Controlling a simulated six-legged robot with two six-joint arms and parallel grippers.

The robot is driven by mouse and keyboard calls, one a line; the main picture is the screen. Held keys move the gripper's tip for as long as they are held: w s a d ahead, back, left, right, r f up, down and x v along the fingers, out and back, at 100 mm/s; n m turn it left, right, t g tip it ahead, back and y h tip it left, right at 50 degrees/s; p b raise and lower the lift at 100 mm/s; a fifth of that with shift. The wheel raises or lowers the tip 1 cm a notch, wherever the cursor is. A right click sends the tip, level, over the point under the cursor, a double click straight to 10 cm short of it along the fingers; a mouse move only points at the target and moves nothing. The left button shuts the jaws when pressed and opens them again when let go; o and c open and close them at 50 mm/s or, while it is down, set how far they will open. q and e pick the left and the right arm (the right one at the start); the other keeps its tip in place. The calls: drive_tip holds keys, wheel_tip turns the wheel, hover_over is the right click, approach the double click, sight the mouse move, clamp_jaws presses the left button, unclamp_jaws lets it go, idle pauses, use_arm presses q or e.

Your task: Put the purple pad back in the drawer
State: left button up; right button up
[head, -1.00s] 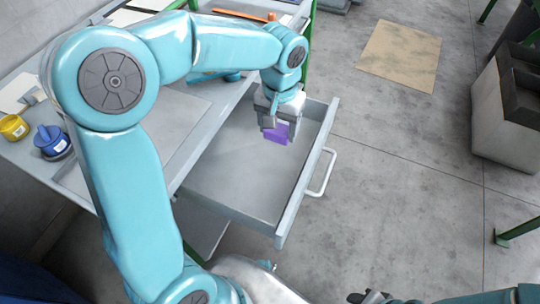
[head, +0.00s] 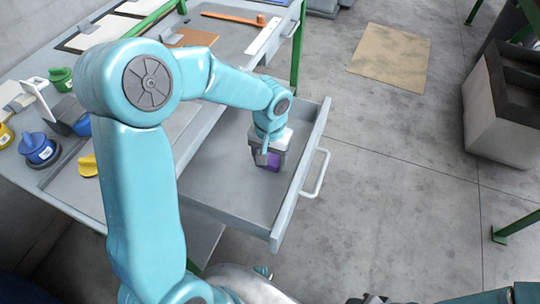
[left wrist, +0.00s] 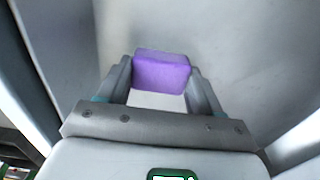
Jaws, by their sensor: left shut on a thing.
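The purple pad (left wrist: 162,70) is a small block held between the two fingers of my left gripper (left wrist: 160,82). In the head view the pad (head: 268,160) shows just under my left gripper (head: 267,158), inside the open drawer (head: 235,195). The drawer is grey, pulled out, with a white handle (head: 316,173) on its front. The pad is low over the drawer floor; I cannot tell whether it touches it. My right gripper (head: 372,299) is only partly seen at the bottom edge, dark and cut off.
The grey workbench (head: 200,125) lies left of the drawer. A cardboard sheet (head: 390,55) lies on the floor. The drawer floor around the pad looks clear.

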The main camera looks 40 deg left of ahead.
sight(270, 158)
use_arm(q)
drive_tip(key=o, duration=0.6)
drive_tip(key=shift+f, duration=0.2)
drive_tip(key=o, duration=0.4)
drive_tip(key=shift+r, duration=0.1)
drive_tip(key=shift+r, duration=0.2)
wheel_tip(270, 158, up, 12)
drive_tip(key=shift+f+p, duration=0.1)
drive_tip(key=shift+p, duration=1.1)
